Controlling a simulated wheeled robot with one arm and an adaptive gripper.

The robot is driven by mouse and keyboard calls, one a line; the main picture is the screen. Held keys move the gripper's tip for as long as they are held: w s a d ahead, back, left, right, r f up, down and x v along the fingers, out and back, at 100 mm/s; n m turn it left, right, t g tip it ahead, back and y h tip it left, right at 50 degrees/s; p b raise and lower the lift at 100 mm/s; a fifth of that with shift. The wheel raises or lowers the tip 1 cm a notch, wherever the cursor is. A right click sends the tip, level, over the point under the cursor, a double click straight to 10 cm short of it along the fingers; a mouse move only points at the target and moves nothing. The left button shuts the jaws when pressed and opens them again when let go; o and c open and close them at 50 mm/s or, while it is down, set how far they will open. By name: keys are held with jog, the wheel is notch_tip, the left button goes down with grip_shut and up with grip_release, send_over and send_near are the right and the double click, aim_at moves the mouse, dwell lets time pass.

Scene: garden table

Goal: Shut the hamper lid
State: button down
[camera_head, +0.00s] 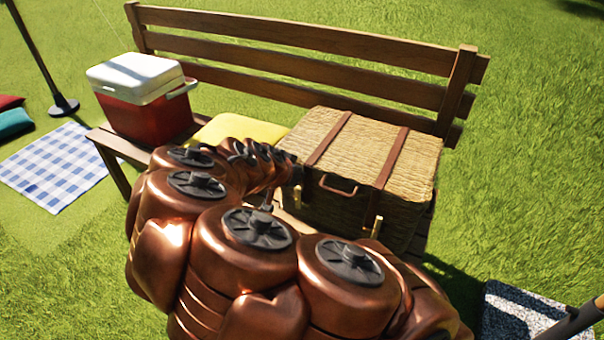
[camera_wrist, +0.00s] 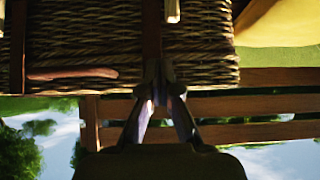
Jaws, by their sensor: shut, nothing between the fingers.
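The wicker hamper (camera_head: 352,160) stands on the bench, with two brown leather straps and a front handle (camera_head: 338,186). Its lid (camera_head: 365,140) lies flat on top, and I see no gap under it. My gripper (camera_wrist: 162,72) is shut and empty. In the wrist view, which is upside down, its fingertips are in front of a strap near the top edge of the hamper's wicker front (camera_wrist: 205,50); I cannot tell whether they touch. In the head view my arm hides most of the gripper, near the hamper's left front, and part of that front.
The wooden bench (camera_head: 300,35) has a slatted back behind the hamper. A yellow cushion (camera_head: 240,130) lies left of the hamper, then a red cooler (camera_head: 150,118) with a white lid. A checked blanket (camera_head: 58,165) lies on the grass. The space above the hamper is clear.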

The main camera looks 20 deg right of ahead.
jog(key=shift+a+f+b, duration=0.1)
jog(key=shift+f+b, duration=0.55)
jog(key=shift+f, duration=0.55)
jog(key=s+a+f+v, duration=0.1)
jog(key=v, duration=1)
jog(key=shift+p, duration=0.45)
